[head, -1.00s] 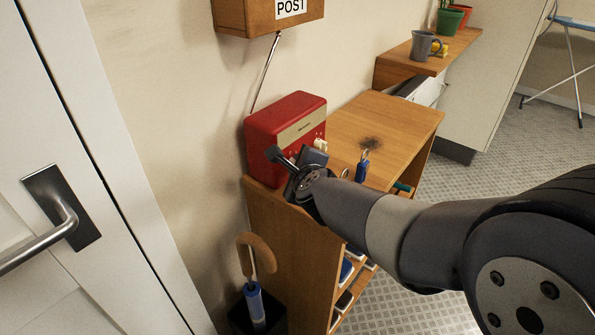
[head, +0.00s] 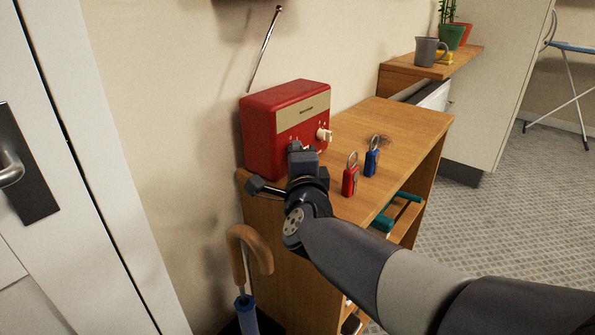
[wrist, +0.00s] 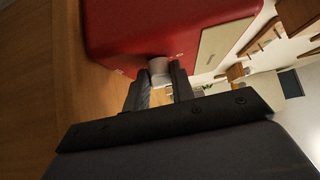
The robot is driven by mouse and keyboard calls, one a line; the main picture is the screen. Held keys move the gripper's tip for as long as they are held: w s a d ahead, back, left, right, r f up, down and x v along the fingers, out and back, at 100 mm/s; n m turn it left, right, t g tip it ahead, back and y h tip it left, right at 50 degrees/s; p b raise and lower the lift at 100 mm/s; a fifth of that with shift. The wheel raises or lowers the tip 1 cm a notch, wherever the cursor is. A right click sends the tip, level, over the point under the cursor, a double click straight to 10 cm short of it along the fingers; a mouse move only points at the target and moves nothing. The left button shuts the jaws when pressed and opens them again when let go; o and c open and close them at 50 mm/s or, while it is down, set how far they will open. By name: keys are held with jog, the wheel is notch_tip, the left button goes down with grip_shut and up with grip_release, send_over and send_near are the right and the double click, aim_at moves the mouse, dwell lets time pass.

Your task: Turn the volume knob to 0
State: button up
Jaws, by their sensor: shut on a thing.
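The red radio (head: 272,126) stands on the wooden cabinet against the wall, with its cream panel and knobs facing right and front. One pale knob (head: 324,134) at the right of its front is free and in plain view. My gripper (head: 297,148) is at the left part of the radio's front and hides what is there in the head view. In the wrist view, my gripper (wrist: 159,77) has its two fingers shut on either side of a pale round knob (wrist: 158,65). I cannot read any label or the knob's setting.
A red padlock (head: 351,179) and a blue padlock (head: 371,160) stand on the cabinet top (head: 408,122) right of my gripper. An umbrella with a wooden handle (head: 240,250) is below at the left.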

jog(key=shift+b, duration=0.4)
jog(key=o, duration=0.9)
jog(key=shift+o, duration=0.2)
jog(key=s+d+p, duration=0.1)
jog(key=s+p, duration=0.2)
jog(key=s, duration=0.7)
jog(key=shift+s+d+f, duration=0.2)
jog(key=shift+s+f, duration=0.1)
jog(key=shift+s, duration=0.05)
jog(key=shift+w, duration=0.1)
